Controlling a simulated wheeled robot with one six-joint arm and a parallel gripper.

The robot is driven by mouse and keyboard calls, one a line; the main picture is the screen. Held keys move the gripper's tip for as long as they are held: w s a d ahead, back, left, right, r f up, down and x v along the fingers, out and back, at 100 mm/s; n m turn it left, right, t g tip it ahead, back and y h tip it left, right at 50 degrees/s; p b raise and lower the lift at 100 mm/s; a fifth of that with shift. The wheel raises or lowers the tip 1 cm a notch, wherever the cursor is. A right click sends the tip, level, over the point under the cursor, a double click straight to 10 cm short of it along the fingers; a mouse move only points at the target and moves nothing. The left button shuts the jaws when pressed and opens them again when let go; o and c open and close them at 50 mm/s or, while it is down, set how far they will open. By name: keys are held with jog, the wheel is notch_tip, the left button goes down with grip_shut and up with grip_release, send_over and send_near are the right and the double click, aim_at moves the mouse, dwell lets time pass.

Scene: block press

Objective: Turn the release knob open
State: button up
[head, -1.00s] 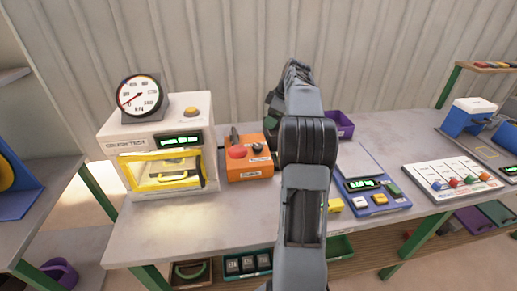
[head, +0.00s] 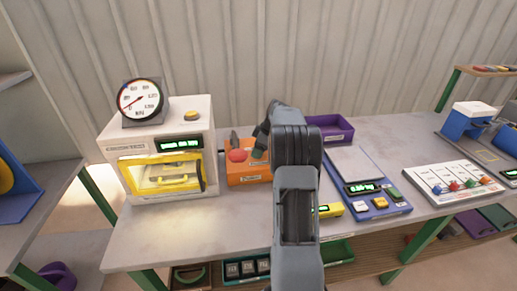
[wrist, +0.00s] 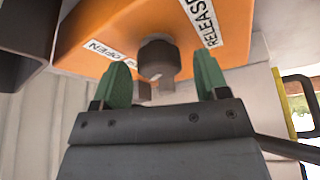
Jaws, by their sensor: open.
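The release knob (wrist: 158,58) is a dark grey round knob on the orange control box (wrist: 110,22), which has OPEN and RELEASE labels. In the wrist view my gripper (wrist: 160,80) is open, with one green finger on each side of the knob and gaps showing on both sides. I cannot tell how far the fingertips reach along the knob. In the head view the orange box (head: 248,176) stands right of the white press (head: 158,135), and my arm hides its right part. A red button (head: 237,156) and a dark lever show on the box.
The press has a yellow-framed door and a round gauge (head: 140,98) on top. Right of my arm are a purple tray (head: 330,128), a blue scale (head: 375,203) and a yellow item (head: 330,210). The front left of the bench is clear.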

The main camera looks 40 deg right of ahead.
jog(key=shift+f, duration=0.1)
jog(key=c, duration=0.9)
jog(key=m+h+b, duration=0.1)
jog(key=m+b, duration=0.1)
jog(key=m, duration=0.1)
jog(key=shift+a+f+t, duration=0.1)
jog(key=shift+f+t, duration=0.05)
jog(key=shift+t, duration=0.25)
jog(key=m+h+b, duration=0.1)
jog(key=m, duration=0.1)
jog(key=shift+m, duration=0.4)
jog(key=m+h, duration=0.1)
jog(key=m, duration=0.2)
jog(key=shift+a+r, duration=0.1)
jog(key=shift+r, duration=0.1)
jog(key=shift+m+h, duration=0.6)
jog(key=shift+m, duration=1.1)
